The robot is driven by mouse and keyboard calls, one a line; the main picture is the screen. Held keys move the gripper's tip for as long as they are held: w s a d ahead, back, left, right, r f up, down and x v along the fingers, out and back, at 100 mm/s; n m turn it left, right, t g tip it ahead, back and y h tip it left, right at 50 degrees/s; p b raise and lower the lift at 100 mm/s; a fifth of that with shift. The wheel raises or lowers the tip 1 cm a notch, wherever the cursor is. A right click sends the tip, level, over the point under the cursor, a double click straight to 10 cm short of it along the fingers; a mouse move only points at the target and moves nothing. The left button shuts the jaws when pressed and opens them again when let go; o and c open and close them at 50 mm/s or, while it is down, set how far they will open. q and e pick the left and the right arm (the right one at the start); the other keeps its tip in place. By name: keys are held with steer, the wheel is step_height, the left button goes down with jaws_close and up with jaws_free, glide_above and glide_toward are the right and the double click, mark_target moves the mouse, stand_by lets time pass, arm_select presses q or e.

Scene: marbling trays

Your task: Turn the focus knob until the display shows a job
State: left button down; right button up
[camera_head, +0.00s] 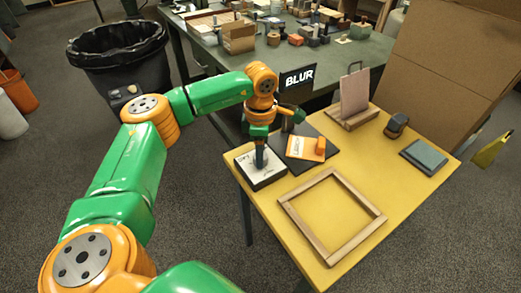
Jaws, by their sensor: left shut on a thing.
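The display (299,77) is a small black panel behind the near yellow table, and it reads "BLUR" in white letters. My left gripper (261,160) points down over a white-topped plate (268,180) with dark markings at the table's left corner. It is shut on the focus knob, which stands on this plate and is mostly hidden by the fingers. My right gripper is not in view.
The yellow table (405,195) also holds a dark board (330,150) with an orange-and-white card, an empty wooden frame (300,227), a wooden stand (353,117), a dark block (396,124) and a grey-green pad (423,157). A cluttered table (345,52) stands behind.

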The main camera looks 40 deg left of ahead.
arm_select(q)
steer(key=n+p, duration=0.1)
steer(key=n, duration=0.3)
steer(key=shift+r+n, duration=0.1)
steer(key=shift+n, duration=0.2)
steer(key=shift+n+p, duration=0.75)
steer(key=shift+n, duration=1.55)
steer(key=shift+c, duration=1.7)
jaws_free()
step_height(320, 180, up, 7)
steer(key=shift+d, duration=0.1)
